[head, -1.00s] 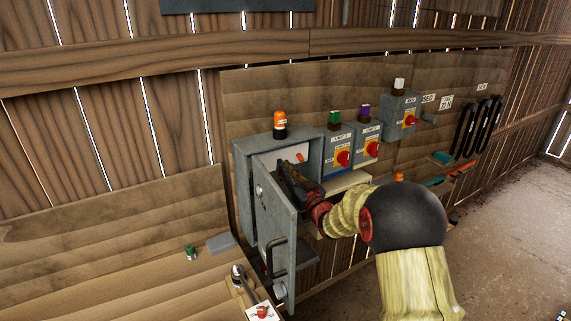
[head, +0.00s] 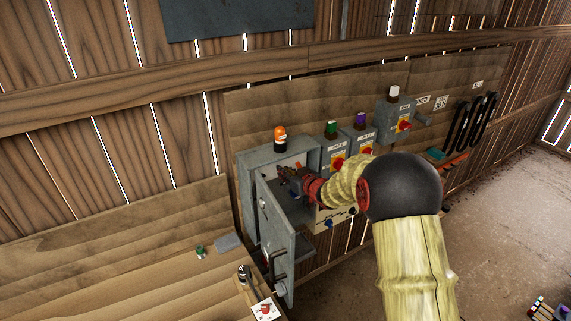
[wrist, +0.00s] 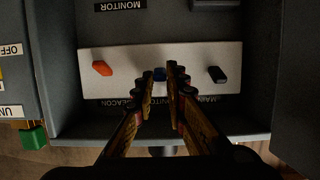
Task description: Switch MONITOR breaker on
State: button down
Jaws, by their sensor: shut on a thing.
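The grey breaker box (head: 262,158) has its door (head: 275,235) swung open.
The open door stands close to the left of my arm. Switch boxes with red and yellow knobs (head: 338,162) and coloured lamps are to the right. A workbench (head: 150,270) lies at lower left, with a small green-topped item (head: 200,251).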

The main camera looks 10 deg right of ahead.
jog(key=shift+w+r+g+p, duration=0.1)
jog(key=shift+r+g+p, duration=0.25)
jog(key=shift+p, duration=1.15)
jog(key=shift+f, duration=0.1)
jog(key=c, duration=1.8)
grip_release()
jog(key=v, duration=1.2)
jog(key=shift+a, duration=0.15)
